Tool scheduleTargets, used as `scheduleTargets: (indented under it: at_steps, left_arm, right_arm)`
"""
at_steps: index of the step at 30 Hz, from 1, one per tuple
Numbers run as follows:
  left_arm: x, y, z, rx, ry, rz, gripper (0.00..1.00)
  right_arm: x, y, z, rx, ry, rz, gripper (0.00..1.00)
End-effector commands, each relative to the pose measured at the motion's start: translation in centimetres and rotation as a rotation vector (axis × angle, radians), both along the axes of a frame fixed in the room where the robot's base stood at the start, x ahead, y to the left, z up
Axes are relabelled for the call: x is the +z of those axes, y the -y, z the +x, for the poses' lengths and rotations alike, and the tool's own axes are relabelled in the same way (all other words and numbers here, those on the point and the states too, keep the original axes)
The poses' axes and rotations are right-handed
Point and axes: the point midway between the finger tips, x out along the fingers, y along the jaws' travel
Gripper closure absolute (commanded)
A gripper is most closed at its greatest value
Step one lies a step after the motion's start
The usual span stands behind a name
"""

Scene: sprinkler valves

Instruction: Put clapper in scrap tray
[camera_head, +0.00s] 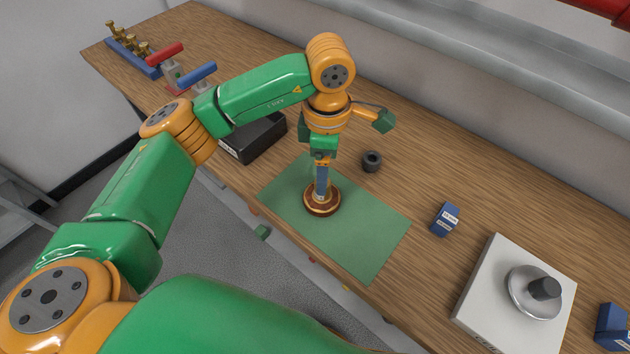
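A round brown disc with a brassy rim, which looks like the clapper (322,208), lies flat on the green mat (370,240). My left gripper (322,193) points straight down over it, with its fingertips at the middle of the disc. The fingers overlap in this view and hide the disc's centre, so I cannot tell whether they grip it. A black open box with a pale label, which looks like the scrap tray (234,152), stands left of the mat, partly behind my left arm. My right gripper is not clearly in view.
A dark ring (371,161) lies just right of the gripper. A blue box (445,219), a white scale-like block (482,305) with a round metal plate (534,292), and another blue box (612,328) stand farther right. A blue rack with brass fittings (130,52) stands far left.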

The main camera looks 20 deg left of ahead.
Motion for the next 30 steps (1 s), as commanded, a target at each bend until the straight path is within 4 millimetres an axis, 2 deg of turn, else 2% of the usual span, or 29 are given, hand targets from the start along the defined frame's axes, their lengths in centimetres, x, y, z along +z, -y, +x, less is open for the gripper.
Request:
scheduleTargets:
  at_steps: [7, 10, 17, 20, 26, 30]
  left_arm:
    - [-4.0, -0.8, 0.0, 0.003, -0.01, -0.001, 0.23]
    - [-5.8, -0.7, 0.1, 0.001, -0.006, -0.004, 0.23]
    - [-6.5, -0.7, 0.1, 0.001, -0.003, -0.005, 0.23]
    - [-6.4, -0.7, 0.1, 0.001, -0.003, -0.006, 0.45]
    - [-6.4, -0.7, 0.1, 0.001, -0.003, -0.006, 0.99]
    - [-6.4, -0.7, 0.1, 0.002, -0.003, -0.006, 1.0]
  right_arm:
    - [2.3, 0.0, -0.1, 0.0, -0.002, 0.0, 0.38]
    - [2.3, 0.0, -0.1, 0.0, -0.003, -0.001, 0.38]
    - [2.1, 0.0, -0.1, 0.0, -0.003, -0.001, 0.38]
    - [2.1, 0.0, -0.1, 0.0, -0.003, -0.002, 0.38]
    - [2.1, 0.1, -0.1, 0.0, -0.003, -0.002, 0.38]
    - [2.1, 0.1, -0.1, 0.0, -0.003, -0.002, 0.38]
